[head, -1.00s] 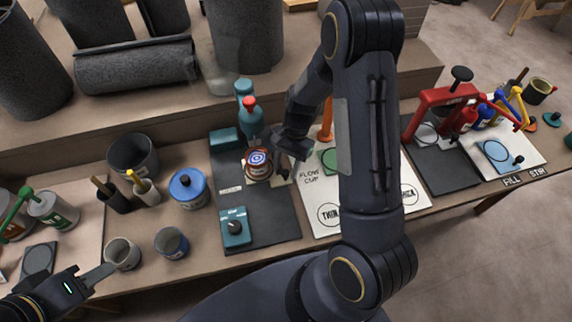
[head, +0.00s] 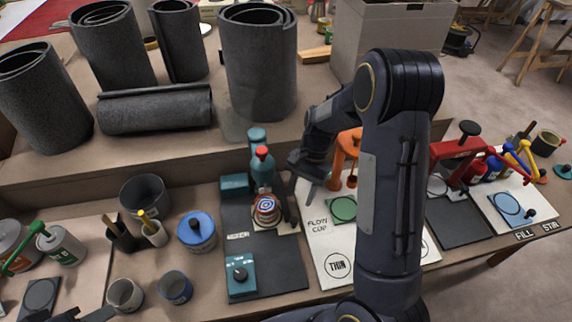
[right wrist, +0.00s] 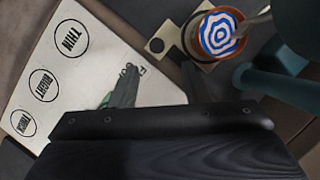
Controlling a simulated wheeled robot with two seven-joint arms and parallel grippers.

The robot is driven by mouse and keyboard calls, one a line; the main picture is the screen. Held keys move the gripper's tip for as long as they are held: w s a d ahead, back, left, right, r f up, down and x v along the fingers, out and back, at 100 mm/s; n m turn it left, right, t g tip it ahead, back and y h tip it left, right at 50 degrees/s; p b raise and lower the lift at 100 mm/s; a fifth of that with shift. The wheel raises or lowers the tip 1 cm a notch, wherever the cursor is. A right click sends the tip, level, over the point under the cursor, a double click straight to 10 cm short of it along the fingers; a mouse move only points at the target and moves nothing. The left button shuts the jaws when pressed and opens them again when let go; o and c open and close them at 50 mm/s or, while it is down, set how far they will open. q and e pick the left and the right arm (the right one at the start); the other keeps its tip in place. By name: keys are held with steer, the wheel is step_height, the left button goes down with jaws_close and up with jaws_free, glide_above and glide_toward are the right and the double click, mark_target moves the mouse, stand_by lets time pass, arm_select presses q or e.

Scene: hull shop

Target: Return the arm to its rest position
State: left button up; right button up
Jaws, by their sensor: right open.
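My right gripper (head: 302,198) is open and empty. In the head view it hangs over the dark mat (head: 275,272), just right of a small can (head: 267,204) with a blue-and-white swirl on top. In the right wrist view the two fingers (right wrist: 162,88) are spread apart with nothing between them, and the swirled can (right wrist: 218,34) sits beyond them with a stick in it. My right arm crosses the head view and hides part of the bench behind it. Of my left gripper (head: 92,315), only a tip shows at the lower left edge.
A teal bottle with a red cap (head: 262,170) stands close behind the can. The white flow cup board (head: 325,235) and an orange stand (head: 346,150) lie to the right. A red press (head: 460,150) stands farther right. Grey rolls (head: 258,70) fill the shelf behind.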

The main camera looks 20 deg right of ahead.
steer(key=s+a+r+n+t+p, duration=0.1)
steer(key=s+r+n+t+p, duration=0.2)
steer(key=r, duration=0.8)
steer(key=s+a+r+n+t+p, duration=0.2)
steer(key=s+r+n, duration=0.1)
steer(key=s+r, duration=0.3)
steer(key=s+a+r+n+t+p, duration=0.2)
steer(key=s+r, duration=0.4)
steer(key=s, duration=0.3)
steer(key=shift+s+a+r+n+t, duration=0.25)
steer(key=shift+s+n+t, duration=0.2)
steer(key=shift+n, duration=0.55)
